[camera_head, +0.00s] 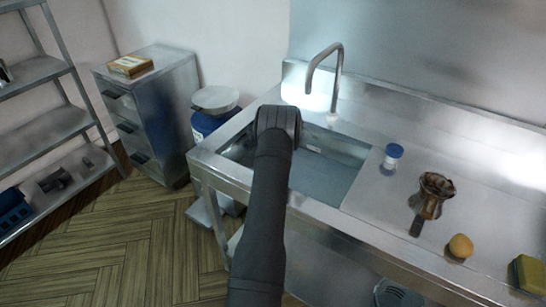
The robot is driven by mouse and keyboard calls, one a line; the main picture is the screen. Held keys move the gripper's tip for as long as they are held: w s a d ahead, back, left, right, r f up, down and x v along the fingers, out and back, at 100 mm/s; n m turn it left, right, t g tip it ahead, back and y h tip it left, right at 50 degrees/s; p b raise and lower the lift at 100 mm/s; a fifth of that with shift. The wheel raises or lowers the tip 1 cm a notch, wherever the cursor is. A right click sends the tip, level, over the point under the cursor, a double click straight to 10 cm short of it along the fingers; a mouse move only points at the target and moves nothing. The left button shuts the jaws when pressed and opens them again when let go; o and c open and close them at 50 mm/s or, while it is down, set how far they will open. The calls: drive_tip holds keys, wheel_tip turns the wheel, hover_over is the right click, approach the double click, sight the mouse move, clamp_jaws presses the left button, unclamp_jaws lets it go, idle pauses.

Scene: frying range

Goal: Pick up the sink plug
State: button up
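I cannot make out a sink plug. The steel sink basin (335,178) is in the middle, and my dark arm crosses in front of its left part. A small pale strip shows on the basin's back wall. My arm reaches up from the bottom edge and ends in a rounded dark joint over the back left of the sink. My gripper is hidden behind or below this joint, so its fingers and anything in them do not show.
A tall curved faucet (338,75) stands behind the basin. Right of it on the counter are a blue-lidded jar (392,156), a brown long-handled pot (432,193), a round yellowish item (460,246) and a sponge (528,272). A drawer cabinet (152,112) and a bin (212,112) stand left.

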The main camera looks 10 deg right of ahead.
drive_tip(key=shift+w+a+f, duration=0.1)
drive_tip(key=shift+w+f, duration=0.1)
drive_tip(key=shift+f, duration=0.3)
drive_tip(key=c, duration=1.1)
drive_tip(key=shift+r, duration=0.1)
drive_tip(key=shift+a+r, duration=0.1)
drive_tip(key=shift+r, duration=8.9)
